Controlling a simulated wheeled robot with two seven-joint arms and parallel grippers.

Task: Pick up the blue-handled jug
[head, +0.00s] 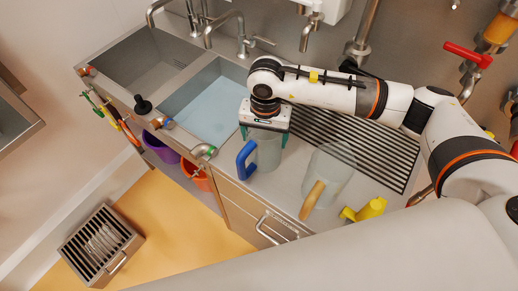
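The blue-handled jug (268,155) is clear and stands on the steel counter just right of the water-filled basin. Its blue handle (245,160) points left and toward the front. My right gripper (265,136) comes in from the right and is over the jug's top, pointing down. Its teal fingers are spread wide, one on each side of the jug's upper part. I see no clear contact, and the gripper hides part of the rim. My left gripper is not in view.
A larger clear jug with a tan handle (312,199) stands to the right on the counter. A yellow object (364,209) lies beside it. Behind is a ribbed drainboard (385,160). Two basins lie left, with taps above. A slotted crate (101,244) is on the floor.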

